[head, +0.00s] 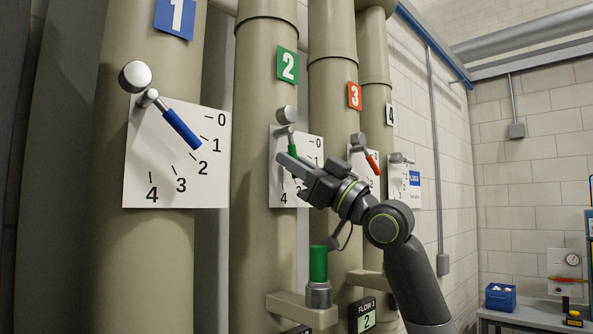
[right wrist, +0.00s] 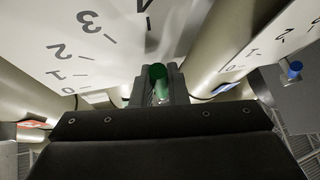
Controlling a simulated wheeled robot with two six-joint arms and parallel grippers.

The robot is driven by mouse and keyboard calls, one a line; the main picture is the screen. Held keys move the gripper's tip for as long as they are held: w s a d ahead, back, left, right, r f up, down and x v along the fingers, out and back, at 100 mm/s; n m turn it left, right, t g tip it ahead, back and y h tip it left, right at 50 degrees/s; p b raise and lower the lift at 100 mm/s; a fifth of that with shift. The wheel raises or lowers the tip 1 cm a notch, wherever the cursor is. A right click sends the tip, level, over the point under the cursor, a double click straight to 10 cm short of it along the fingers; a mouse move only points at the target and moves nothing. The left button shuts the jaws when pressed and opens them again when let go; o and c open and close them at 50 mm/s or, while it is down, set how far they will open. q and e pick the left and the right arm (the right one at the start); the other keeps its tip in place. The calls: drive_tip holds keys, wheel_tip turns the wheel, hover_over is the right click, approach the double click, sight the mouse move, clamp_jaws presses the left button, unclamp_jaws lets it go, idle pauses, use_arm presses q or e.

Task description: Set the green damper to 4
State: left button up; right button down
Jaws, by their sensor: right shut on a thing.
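The green damper is a lever on pipe 2, with a round grey counterweight (head: 286,114) on top and a green handle (head: 292,141) pointing nearly straight down over its white dial plate (head: 309,143). My right gripper (head: 290,166) is shut on the green handle; its fingers hide the handle's lower part and some numbers. In the right wrist view, the green handle (right wrist: 158,72) sits between the fingers (right wrist: 159,90), close to the 4 mark. The exact reading cannot be told. My left gripper is not in view.
The blue lever (head: 182,129) on pipe 1 points between 1 and 2. The red lever (head: 372,164) on pipe 3 is just right of my gripper. A green cylinder (head: 318,263) stands on a bracket below. A bench (head: 535,316) with a blue box (head: 501,297) is at right.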

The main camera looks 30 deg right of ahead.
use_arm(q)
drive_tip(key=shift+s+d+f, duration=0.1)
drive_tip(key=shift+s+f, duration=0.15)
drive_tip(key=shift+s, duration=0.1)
use_arm(e)
drive_tip(key=shift+a+m, duration=0.1)
drive_tip(key=shift+m, duration=0.4)
drive_tip(key=c, duration=1.4)
unclamp_jaws()
drive_tip(key=shift+c, duration=0.2)
